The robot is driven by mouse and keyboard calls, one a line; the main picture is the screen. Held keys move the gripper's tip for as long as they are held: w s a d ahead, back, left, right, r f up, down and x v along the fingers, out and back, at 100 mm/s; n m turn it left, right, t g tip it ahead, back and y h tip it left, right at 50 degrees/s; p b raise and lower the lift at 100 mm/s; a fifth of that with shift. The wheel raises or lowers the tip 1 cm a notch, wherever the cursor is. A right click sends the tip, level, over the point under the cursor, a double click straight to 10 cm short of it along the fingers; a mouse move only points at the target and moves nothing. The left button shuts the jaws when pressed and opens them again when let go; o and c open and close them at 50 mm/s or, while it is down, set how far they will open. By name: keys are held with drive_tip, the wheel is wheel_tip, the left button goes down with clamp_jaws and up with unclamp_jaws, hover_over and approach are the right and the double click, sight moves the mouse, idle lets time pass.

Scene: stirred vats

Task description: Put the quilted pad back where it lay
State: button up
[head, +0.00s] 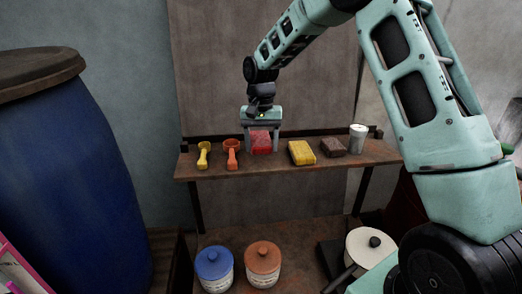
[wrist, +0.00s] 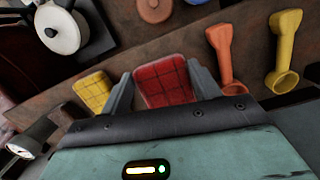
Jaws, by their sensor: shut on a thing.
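A red quilted pad (head: 260,141) is between the two fingers of my gripper (head: 262,148), over the back part of the wooden shelf (head: 215,172). In the wrist view the red pad (wrist: 165,84) sits between the grey fingers of my gripper (wrist: 162,82), which is shut on it. I cannot tell whether the pad touches the shelf. A yellow quilted pad (head: 301,152) lies on the shelf just right of the gripper and also shows in the wrist view (wrist: 92,90).
Left of the gripper lie an orange scoop (head: 232,155) and a yellow scoop (head: 203,156). To the right are a brown block (head: 333,147) and a grey-white cylinder (head: 357,139). Below stand a blue-lidded jar (head: 214,268), an orange-lidded jar (head: 263,264) and a white-lidded pot (head: 370,248).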

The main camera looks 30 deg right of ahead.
sight(262, 154)
drive_tip(key=shift+f+p, duration=0.7)
drive_tip(key=shift+f, duration=1.4)
drive_tip(key=o, duration=1.2)
drive_tip(key=shift+f, duration=0.1)
drive_tip(key=shift+o, duration=0.2)
